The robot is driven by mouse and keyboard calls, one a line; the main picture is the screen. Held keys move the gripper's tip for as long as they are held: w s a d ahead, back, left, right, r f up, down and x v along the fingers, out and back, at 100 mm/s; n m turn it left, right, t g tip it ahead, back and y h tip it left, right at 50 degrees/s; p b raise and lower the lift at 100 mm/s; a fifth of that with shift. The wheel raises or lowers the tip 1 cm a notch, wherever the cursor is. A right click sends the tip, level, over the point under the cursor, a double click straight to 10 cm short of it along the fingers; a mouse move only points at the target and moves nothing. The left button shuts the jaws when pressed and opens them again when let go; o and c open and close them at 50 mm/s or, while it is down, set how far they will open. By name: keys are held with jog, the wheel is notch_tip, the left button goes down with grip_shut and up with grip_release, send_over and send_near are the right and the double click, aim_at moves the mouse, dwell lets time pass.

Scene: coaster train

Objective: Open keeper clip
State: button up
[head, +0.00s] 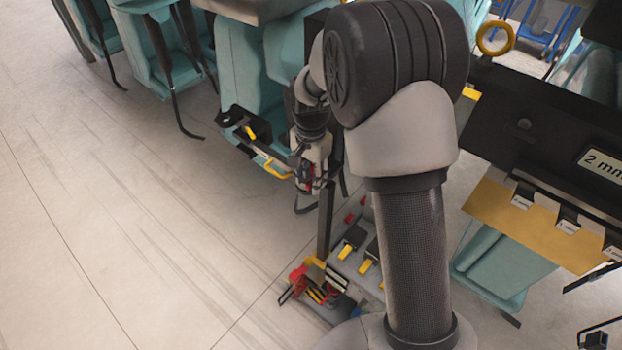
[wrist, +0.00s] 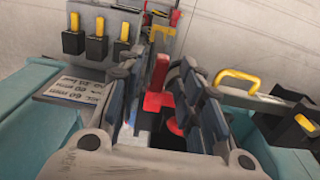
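My gripper (head: 312,172) is beside the teal coaster car, at the end of the narrow grey bar with the yellow handle. In the wrist view my gripper (wrist: 158,88) has its two dark padded fingers apart. An upright red piece with a wider red foot (wrist: 157,88) shows between them; I cannot tell whether either finger touches it. Red also shows at the fingers in the head view (head: 307,178). I cannot tell for sure that this red piece is the keeper clip. The fingers and my wrist hide its lower surroundings.
A yellow handle (wrist: 238,76) and a black block with a yellow lever (wrist: 304,122) stand to the right. Black holders with yellow tops (wrist: 98,38) and a printed plate (wrist: 76,88) are at left. A tool tray (head: 372,290) is low. Open floor (head: 120,230) lies left.

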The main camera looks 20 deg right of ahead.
jog(key=shift+f, duration=0.35)
jog(key=shift+c, duration=0.3)
grip_shut()
dwell(0.4)
